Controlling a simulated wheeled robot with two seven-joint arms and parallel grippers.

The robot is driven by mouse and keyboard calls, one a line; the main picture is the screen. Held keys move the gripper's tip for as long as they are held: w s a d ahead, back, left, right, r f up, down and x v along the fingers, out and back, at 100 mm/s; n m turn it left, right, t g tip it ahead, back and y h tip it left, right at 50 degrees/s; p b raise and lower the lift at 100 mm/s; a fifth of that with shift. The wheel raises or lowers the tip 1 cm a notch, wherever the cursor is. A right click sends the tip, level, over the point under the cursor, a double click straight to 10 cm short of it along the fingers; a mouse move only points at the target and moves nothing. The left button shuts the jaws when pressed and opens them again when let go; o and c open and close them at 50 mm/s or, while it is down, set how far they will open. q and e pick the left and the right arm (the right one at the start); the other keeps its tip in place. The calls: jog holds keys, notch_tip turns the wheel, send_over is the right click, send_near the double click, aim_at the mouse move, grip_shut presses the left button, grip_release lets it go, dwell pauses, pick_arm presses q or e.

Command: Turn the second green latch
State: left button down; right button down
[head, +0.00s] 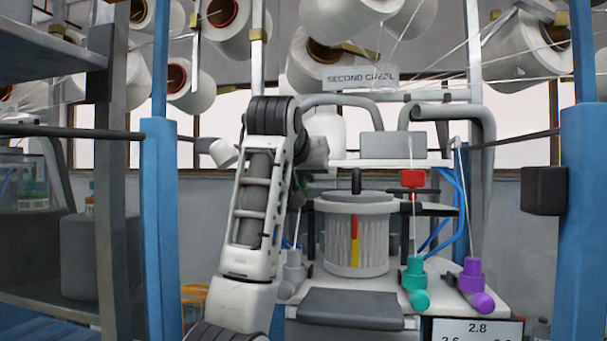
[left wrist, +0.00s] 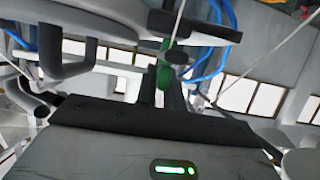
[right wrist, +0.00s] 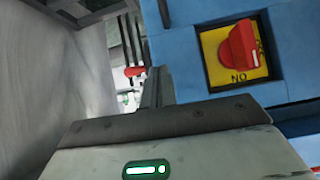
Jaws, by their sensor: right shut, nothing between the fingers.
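In the left wrist view, a green latch (left wrist: 163,74) stands under a dark bracket, with its lower part between the two dark fingers of my left gripper (left wrist: 161,92). The fingers are slightly apart with green filling the narrow gap, so the gripper looks shut on it. A sign (head: 360,78) reads "SECOND CREEL". In the right wrist view my right gripper (right wrist: 157,84) is shut and empty.
A red rotary switch (right wrist: 239,46) on a yellow plate sits on a blue post, right of my right gripper. In the head view, a white ribbed drum (head: 372,235), a teal fitting (head: 415,280), a purple fitting (head: 474,280) and a red block (head: 413,178) stand right of my left arm. Threads cross above.

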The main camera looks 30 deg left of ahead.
pick_arm(q)
jog(key=shift+n+y, duration=0.3)
jog(key=shift+y, duration=0.1)
jog(key=n+g+y, duration=0.1)
jog(key=n+y, duration=0.1)
jog(key=y, duration=0.1)
jog(key=shift+r+n, duration=0.1)
jog(key=shift+n, duration=0.3)
jog(key=shift+s+a+n+g+y, duration=0.1)
jog(key=shift+n+g+y, duration=1.6)
jog(key=shift+n, duration=0.2)
jog(key=c, duration=1.5)
grip_release()
